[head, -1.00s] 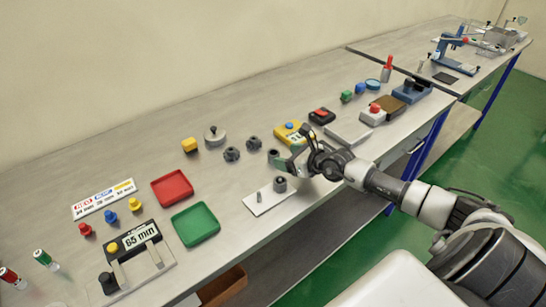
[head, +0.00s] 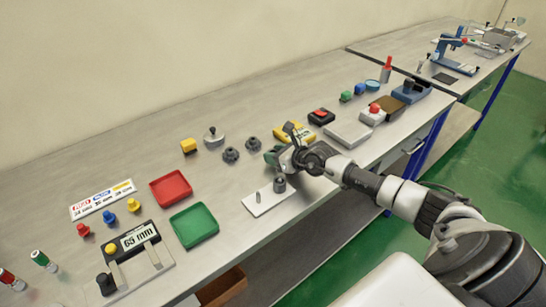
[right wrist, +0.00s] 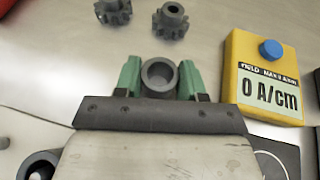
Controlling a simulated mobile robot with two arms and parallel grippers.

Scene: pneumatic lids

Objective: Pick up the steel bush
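The steel bush (right wrist: 159,76) is a grey ring with a round bore, seen from above in the right wrist view. My right gripper (right wrist: 160,84) has its green fingertips on either side of it, with little or no gap visible. Whether they press on it cannot be told. In the head view my right gripper (head: 280,145) is low over the bench, and it hides the bush there. My left gripper is not in view.
Two dark gears (head: 241,149) stand just left of the gripper. A yellow field meter (right wrist: 262,78) is close on its right. A white plate (head: 262,199) with a pin and a grey cylinder (head: 279,184) lies in front. Red (head: 153,190) and green (head: 175,222) trays stand farther left.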

